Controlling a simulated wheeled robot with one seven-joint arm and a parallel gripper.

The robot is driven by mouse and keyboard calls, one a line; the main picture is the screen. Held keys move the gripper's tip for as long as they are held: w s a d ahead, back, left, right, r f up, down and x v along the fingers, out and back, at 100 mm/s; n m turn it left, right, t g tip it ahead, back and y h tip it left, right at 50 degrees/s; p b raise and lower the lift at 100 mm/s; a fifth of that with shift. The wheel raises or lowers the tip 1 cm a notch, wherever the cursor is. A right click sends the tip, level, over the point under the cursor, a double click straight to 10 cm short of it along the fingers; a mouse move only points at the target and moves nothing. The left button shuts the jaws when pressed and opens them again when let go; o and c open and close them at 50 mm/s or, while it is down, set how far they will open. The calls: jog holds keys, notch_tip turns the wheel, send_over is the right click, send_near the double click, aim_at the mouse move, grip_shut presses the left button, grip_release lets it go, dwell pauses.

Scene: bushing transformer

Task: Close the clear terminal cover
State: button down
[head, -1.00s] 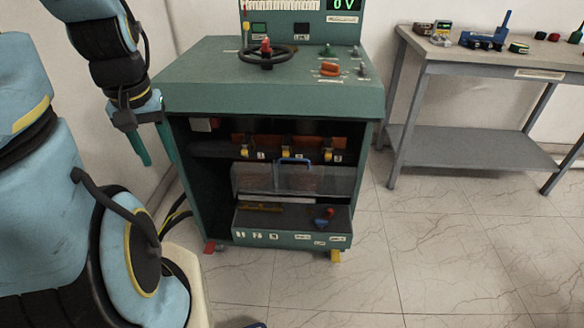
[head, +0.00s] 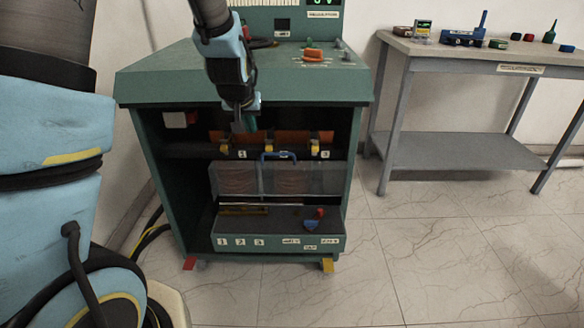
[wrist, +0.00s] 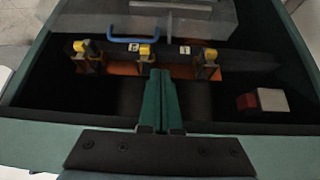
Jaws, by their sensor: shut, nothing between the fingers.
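The clear terminal cover (head: 238,181) is a see-through panel low in the green cabinet's open front, below the row of numbered terminals (head: 270,142). Its blue handle (head: 278,155) is on its upper edge, and the terminals above are uncovered. In the wrist view the picture is turned over, with the cover (wrist: 210,25) and its handle (wrist: 124,38) at the top and the terminals (wrist: 145,53) below them. My gripper (head: 244,125) is at the upper opening of the cabinet, left of the handle and above it. In the wrist view its green fingers (wrist: 160,72) are together, empty and apart from the handle.
The green cabinet (head: 150,95) frames the opening with its top edge and side walls. A sloped lower panel (head: 235,240) with labels juts out below the cover. A grey workbench (head: 440,55) with small items stands at right. The tiled floor (head: 410,260) in front is clear.

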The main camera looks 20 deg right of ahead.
jog(key=d+f+m+t+h+b, duration=0.1)
jog(key=d+f+m+h+b, duration=0.2)
jog(key=d, duration=0.8)
jog(key=shift+n+y, duration=0.6)
jog(key=w+d+f, duration=0.1)
jog(key=f, duration=0.1)
jog(key=w+d+f, duration=0.1)
jog(key=f, duration=0.2)
jog(key=w+f, duration=0.1)
jog(key=f, duration=0.2)
jog(key=shift+w+d+p, duration=0.2)
jog(key=shift+d+p, duration=0.15)
jog(key=shift+d, duration=0.05)
jog(key=shift+s+a+f, duration=0.15)
jog(key=shift+s+a, duration=0.35)
jog(key=shift+s, duration=0.15)
